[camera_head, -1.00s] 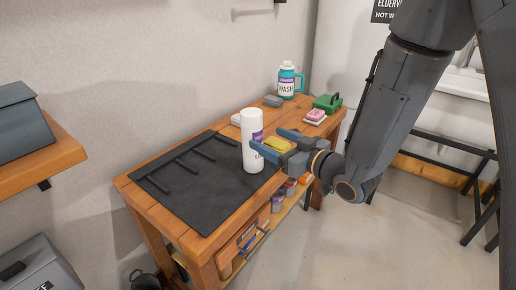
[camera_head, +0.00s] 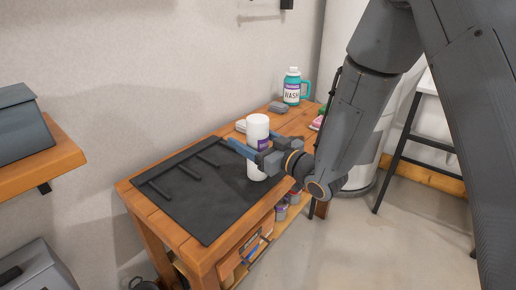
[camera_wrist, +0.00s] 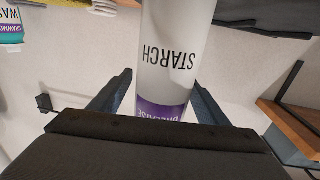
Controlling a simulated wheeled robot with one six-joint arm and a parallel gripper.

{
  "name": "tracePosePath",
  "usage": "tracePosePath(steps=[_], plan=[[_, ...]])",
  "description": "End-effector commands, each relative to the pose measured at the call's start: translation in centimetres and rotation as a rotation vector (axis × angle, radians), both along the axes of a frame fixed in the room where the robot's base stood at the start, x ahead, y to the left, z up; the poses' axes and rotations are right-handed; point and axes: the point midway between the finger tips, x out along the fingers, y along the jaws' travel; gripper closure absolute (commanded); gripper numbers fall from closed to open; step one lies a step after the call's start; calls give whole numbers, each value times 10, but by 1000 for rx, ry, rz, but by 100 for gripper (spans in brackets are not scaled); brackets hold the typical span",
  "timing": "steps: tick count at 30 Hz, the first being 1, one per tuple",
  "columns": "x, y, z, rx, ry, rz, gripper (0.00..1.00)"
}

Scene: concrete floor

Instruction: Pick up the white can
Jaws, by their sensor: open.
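In the wrist view the fingers of my gripper (camera_wrist: 158,92) flank the can, with visible gaps. The can's middle is partly hidden behind the near finger and gripper body in the head view.
The wooden workbench (camera_head: 172,226) has a black rack of bars lying on the mat. A teal WASH bottle (camera_head: 292,88), a grey sponge (camera_head: 278,107) and other small items stand at its far end. A wall shelf (camera_head: 50,163) is at the left.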

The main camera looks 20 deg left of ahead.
Motion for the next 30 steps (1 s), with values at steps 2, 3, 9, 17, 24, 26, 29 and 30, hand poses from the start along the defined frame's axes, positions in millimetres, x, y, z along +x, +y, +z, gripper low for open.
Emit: tracePosePath(steps=[2, 3, 9, 17, 24, 26, 29, 30], plan=[[2, 4, 0, 1, -1, 1, 31], [3, 5, 0, 1, -1, 0, 31], [3, 5, 0, 0, 0, -1, 31], [3, 5, 0, 0, 0, -1, 74], [3, 5, 1, 1, -1, -1, 87], [3, 5, 1, 0, -1, -1, 87], [3, 5, 7, 1, -2, -1, 87], [3, 5, 12, 1, -2, -1, 87]])
